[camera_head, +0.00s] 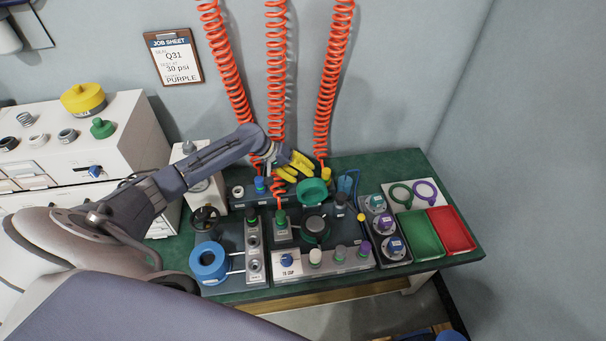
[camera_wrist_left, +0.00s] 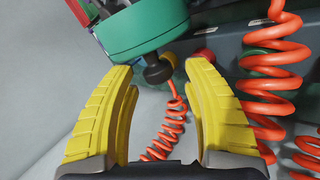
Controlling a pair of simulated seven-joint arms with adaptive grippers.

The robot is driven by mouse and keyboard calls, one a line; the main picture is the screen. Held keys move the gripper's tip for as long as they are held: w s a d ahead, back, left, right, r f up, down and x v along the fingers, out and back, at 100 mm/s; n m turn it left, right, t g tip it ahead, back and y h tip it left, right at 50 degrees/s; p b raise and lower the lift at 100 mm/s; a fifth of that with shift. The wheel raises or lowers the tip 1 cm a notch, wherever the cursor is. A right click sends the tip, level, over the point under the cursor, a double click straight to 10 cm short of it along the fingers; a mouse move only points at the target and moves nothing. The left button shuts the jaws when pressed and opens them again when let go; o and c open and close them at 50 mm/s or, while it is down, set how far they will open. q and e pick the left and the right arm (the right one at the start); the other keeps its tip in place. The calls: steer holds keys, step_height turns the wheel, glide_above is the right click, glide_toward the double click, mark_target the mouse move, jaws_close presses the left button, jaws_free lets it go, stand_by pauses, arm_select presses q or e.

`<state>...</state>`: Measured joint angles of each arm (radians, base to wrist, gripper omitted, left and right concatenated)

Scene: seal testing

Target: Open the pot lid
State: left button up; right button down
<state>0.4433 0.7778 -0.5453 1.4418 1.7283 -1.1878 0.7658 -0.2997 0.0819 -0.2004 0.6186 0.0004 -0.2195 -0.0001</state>
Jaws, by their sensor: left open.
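A green round lid (camera_head: 313,190) stands raised behind a dark round pot (camera_head: 316,229) on the bench, and the pot's mouth appears uncovered. In the left wrist view the green lid (camera_wrist_left: 142,28) shows at the top, with a dark knob (camera_wrist_left: 158,74) on it. My left gripper (camera_head: 300,168) has yellow fingers and is just behind the lid. In the left wrist view it (camera_wrist_left: 160,68) is open, with the knob appearing between or just beyond the fingertips. Contact cannot be told. My right gripper is not in view.
Orange coiled hoses (camera_head: 277,80) hang close by the gripper. A blue ring part (camera_head: 209,262) lies left of the pot. A row of knobs (camera_head: 340,255) is in front. A green tray (camera_head: 420,234) and a red tray (camera_head: 452,230) lie at the right.

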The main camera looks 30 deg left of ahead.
arm_select(q)
steer(key=v, duration=1.1)
